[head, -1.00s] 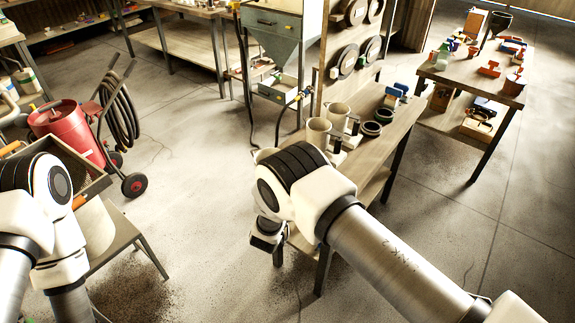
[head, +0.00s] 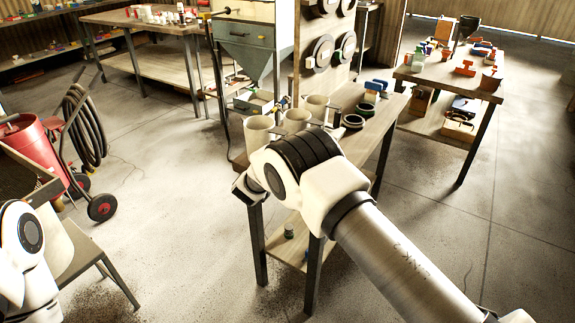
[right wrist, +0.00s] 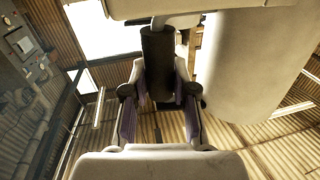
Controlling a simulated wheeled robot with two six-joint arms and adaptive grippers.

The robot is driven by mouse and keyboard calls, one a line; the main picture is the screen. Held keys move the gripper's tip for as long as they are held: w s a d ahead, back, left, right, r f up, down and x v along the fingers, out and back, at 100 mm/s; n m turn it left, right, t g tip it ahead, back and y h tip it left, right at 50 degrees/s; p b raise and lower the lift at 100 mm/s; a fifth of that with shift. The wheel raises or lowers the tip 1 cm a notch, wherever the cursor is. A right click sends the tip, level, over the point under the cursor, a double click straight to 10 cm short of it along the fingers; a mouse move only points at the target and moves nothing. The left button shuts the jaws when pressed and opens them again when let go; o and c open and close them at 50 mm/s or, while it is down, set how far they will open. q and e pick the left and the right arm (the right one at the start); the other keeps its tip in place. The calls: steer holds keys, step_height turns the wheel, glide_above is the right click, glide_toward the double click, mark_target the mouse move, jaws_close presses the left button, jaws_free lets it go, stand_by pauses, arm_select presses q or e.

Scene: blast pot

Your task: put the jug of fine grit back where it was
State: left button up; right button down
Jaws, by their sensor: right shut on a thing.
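In the right wrist view, my right gripper (right wrist: 160,82) is shut on the black upright handle (right wrist: 159,55) of a large cream jug (right wrist: 245,65), whose body fills the right side. In the head view, a cream jug (head: 257,133) shows just beyond my right wrist, at the bench's near left end; it looks like the held one. Two similar jugs (head: 295,121) and (head: 317,106) stand beside it on the wooden bench (head: 372,132). My wrist hides the right fingers and the held jug's base, so I cannot tell whether it touches the bench. My left gripper is out of view.
Dark rings (head: 353,122) and blue items (head: 375,86) sit farther along the bench. A hopper cabinet (head: 245,45) stands behind it. A red pot (head: 32,145) with a hose is at left. Another table (head: 450,75) with coloured parts is at right. Open floor lies between.

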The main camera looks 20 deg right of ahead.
steer(key=shift+w+d+f+b, duration=0.3)
steer(key=shift+w+d, duration=0.15)
steer(key=shift+w, duration=0.2)
steer(key=shift+w+d+f+b, duration=0.15)
steer(key=shift+w+d+b, duration=0.1)
steer(key=shift+w+d, duration=0.3)
step_height(320, 180, down, 2)
steer(key=shift+w+f+b, duration=0.1)
steer(key=shift+b, duration=0.85)
steer(key=shift+f, duration=0.4)
steer(key=shift+w, duration=0.15)
steer(key=shift+f, duration=0.15)
steer(key=c, duration=1.2)
jaws_free()
steer(key=shift+o, duration=1.3)
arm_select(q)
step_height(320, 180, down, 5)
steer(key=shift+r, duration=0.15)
